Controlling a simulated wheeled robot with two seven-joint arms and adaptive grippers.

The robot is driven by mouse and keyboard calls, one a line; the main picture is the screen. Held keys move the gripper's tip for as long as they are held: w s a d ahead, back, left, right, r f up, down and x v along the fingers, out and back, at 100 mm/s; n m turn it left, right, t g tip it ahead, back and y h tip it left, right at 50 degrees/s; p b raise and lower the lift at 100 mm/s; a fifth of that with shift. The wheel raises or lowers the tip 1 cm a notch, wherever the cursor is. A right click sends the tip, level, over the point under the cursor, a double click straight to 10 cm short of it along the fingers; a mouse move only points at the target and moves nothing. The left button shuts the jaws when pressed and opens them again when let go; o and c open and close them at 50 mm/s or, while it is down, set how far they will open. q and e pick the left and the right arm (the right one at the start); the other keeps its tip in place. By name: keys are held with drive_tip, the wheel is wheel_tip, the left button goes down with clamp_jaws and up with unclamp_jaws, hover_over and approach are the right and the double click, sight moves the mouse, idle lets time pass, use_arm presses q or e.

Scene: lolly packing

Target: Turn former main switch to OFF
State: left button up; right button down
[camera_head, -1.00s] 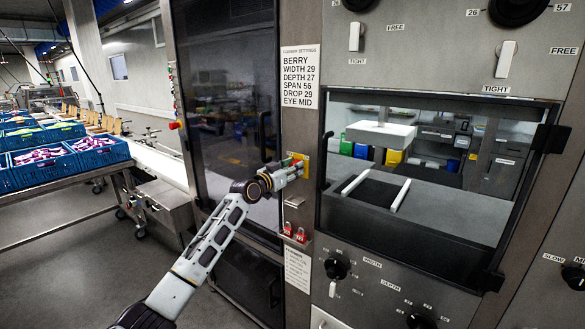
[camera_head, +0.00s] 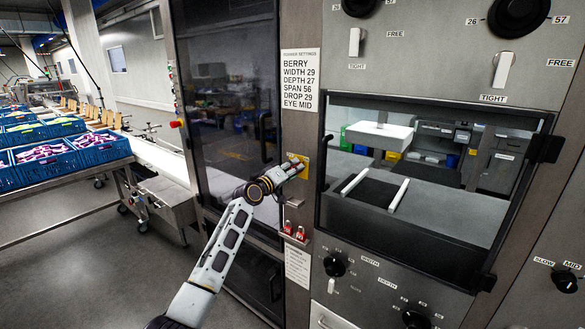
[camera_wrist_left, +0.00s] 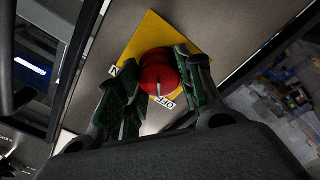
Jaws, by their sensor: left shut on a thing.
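The former main switch is a red knob (camera_wrist_left: 159,75) on a yellow plate (camera_wrist_left: 172,38) in the left wrist view. A pale mark on the knob points toward the OFF label (camera_wrist_left: 163,102); the other label is partly hidden by a finger. My left gripper (camera_wrist_left: 160,86) has green-padded fingers on both sides of the knob and is shut on it. In the head view my left gripper (camera_head: 291,168) is at the yellow plate (camera_head: 301,165) on the machine post, hiding the knob. My right gripper is not in view.
Red padlocks (camera_head: 294,232) hang on a small bracket just below the switch. A dark glass door (camera_head: 225,100) stands to the left and a framed window (camera_head: 430,190) to the right. Blue crates (camera_head: 42,163) stand on a table at far left.

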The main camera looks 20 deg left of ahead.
use_arm(q)
drive_tip(key=shift+n, duration=1)
drive_tip(key=shift+c, duration=0.2)
drive_tip(key=o, duration=1)
drive_tip(key=shift+o, duration=0.2)
drive_tip(key=shift+s+a, duration=0.1)
drive_tip(key=v, duration=1.1)
drive_tip(key=shift+s, duration=0.35)
drive_tip(key=shift+a, duration=0.15)
